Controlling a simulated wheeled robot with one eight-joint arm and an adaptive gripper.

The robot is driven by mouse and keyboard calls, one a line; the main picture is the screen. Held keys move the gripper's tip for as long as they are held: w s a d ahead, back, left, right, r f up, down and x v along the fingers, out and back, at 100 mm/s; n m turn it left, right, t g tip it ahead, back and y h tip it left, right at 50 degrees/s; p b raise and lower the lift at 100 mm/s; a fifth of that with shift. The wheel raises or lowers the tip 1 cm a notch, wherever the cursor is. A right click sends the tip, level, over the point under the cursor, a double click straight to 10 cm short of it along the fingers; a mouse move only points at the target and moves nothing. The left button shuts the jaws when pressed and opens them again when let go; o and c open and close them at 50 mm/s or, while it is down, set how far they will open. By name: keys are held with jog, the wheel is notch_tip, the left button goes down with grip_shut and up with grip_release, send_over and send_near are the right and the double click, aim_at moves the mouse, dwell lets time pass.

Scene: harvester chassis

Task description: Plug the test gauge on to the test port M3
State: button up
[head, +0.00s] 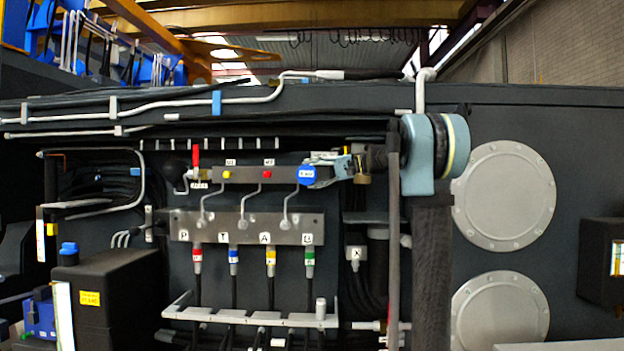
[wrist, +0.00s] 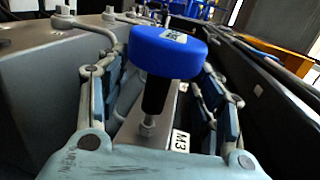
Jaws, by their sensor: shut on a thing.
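The test gauge (head: 307,174) has a round blue face and sits at the right end of the grey port block (head: 217,175) in the head view. In the wrist view the gauge (wrist: 168,50) shows as a blue disc on a black stem. A silver fitting (wrist: 147,126) on the block lies directly below the stem, beside the M3 label (wrist: 181,142). The stem looks lined up with it; I cannot tell whether it is fully seated. My gripper (wrist: 158,86), also in the head view (head: 330,168), comes from the right, its fingers shut on the gauge.
A plate (head: 247,227) with coloured hose couplings is below. Pipes (head: 150,105) run above.

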jog(key=shift+w, duration=1.15)
jog(key=o, duration=1.4)
jog(key=shift+d, duration=0.15)
